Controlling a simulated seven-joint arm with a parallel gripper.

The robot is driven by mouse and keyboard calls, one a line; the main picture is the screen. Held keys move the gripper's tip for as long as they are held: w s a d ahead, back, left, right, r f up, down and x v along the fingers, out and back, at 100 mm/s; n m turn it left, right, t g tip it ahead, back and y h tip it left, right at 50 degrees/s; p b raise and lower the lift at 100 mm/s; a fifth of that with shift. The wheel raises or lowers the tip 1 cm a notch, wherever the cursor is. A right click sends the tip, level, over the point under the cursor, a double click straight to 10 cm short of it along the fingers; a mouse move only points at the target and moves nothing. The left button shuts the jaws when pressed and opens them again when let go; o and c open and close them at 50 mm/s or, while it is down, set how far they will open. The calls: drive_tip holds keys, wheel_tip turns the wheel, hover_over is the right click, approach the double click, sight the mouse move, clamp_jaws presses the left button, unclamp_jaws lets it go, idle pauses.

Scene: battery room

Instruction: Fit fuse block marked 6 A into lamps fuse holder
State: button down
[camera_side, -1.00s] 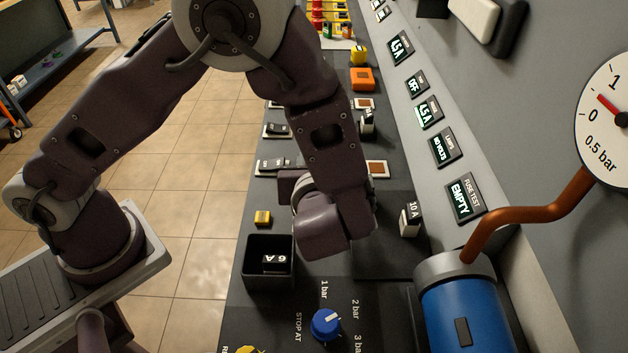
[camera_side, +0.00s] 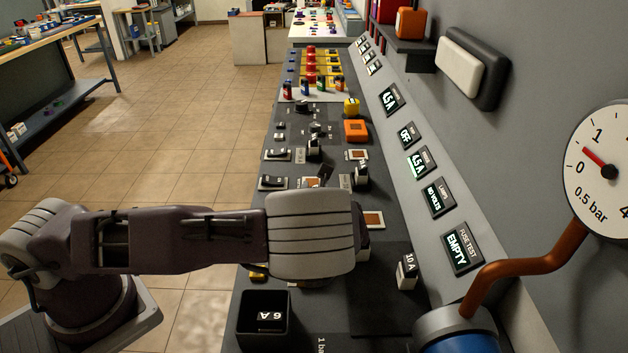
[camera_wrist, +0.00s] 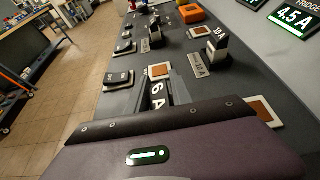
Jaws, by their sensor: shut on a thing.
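In the wrist view my gripper (camera_wrist: 170,86) is shut on a dark fuse block (camera_wrist: 157,96) marked 6 A in white. The block is close to a white-framed brown holder (camera_wrist: 160,71), which shows bare just beyond it. Whether they touch I cannot tell. Another bare holder (camera_wrist: 262,110) is at the right. In the side view my wrist hides most of the gripper and the held block. The lamps display (camera_side: 438,198) reads NO VOLTS. No readable label shows which holder is the lamps one.
A black bin (camera_side: 244,325) holds another 6 A block (camera_side: 270,317). A 10 A block (camera_side: 407,272) stands by the fuse test display (camera_side: 462,248), which reads EMPTY. Upright blocks (camera_wrist: 217,45) and switches (camera_wrist: 118,79) flank the holders. A copper pipe (camera_side: 530,267) stands right.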

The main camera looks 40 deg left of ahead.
drive_tip(key=shift+f, duration=0.8)
drive_tip(key=shift+f, duration=0.55)
idle(0.6)
drive_tip(key=c, duration=1.4)
unclamp_jaws()
drive_tip(key=shift+s+d, duration=0.1)
drive_tip(key=shift+v, duration=5.4)
